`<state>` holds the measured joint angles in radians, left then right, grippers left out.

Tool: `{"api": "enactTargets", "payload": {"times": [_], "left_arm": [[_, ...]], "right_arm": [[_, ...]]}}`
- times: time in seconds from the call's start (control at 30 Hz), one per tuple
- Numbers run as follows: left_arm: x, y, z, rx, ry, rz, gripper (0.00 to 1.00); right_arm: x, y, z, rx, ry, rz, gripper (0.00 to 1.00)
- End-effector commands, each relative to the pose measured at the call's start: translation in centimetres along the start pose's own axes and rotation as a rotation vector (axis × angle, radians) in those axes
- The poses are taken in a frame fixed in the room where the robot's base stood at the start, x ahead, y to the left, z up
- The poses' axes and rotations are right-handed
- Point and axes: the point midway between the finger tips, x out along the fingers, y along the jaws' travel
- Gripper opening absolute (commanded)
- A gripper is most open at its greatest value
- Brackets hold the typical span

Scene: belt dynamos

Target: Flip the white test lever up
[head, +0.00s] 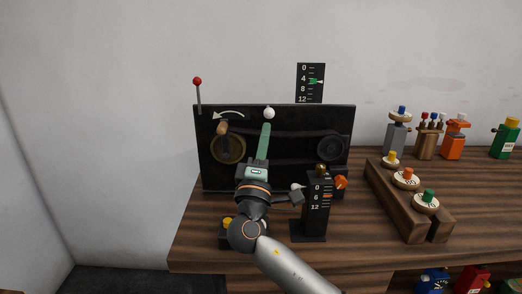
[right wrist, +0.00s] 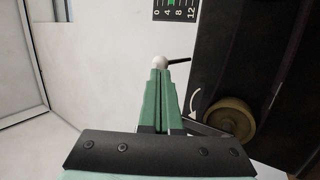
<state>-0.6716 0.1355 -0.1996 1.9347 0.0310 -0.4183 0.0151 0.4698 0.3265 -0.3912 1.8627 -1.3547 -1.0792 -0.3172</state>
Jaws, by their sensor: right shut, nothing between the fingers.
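The white test lever's ball knob (head: 269,113) shows near the top edge of the black dynamo panel (head: 300,117). In the right wrist view the white ball (right wrist: 159,62) has a short dark rod running from it toward the panel's side, which is downward in the head view. The lever appears to point up. My right gripper (head: 266,126) is shut and empty, its green fingers just below the ball in the head view. In the right wrist view the fingertips (right wrist: 160,72) overlap the ball's lower edge; I cannot tell whether they touch. My left gripper is out of view.
A red-knobbed lever (head: 197,82) stands at the panel's left. A black gauge (head: 310,83) rises behind it. A black scale post (head: 318,205) stands close right of my arm. A wooden block (head: 388,193) with coloured-knob discs lies further right.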

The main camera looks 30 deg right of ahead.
Motion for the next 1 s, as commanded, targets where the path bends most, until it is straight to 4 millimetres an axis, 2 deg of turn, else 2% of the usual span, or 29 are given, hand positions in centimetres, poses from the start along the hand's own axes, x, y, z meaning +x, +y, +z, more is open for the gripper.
{"api": "enactTargets", "payload": {"times": [0.03, 0.2, 0.67, 1.0], "left_arm": [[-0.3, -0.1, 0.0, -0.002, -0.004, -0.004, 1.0], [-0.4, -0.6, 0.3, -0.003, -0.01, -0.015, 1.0], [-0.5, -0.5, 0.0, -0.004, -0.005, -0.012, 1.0], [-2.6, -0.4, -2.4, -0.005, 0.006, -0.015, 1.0]], "right_arm": [[0.9, 0.2, 0.0, -0.001, -0.002, 0.002, 0.0], [2.1, 0.1, 0.0, -0.001, -0.001, 0.001, 0.0], [2.3, 0.1, 0.0, 0.0, 0.0, -0.003, 0.0], [3.5, 2.1, -0.3, -0.012, 0.0, -0.119, 0.0]]}}
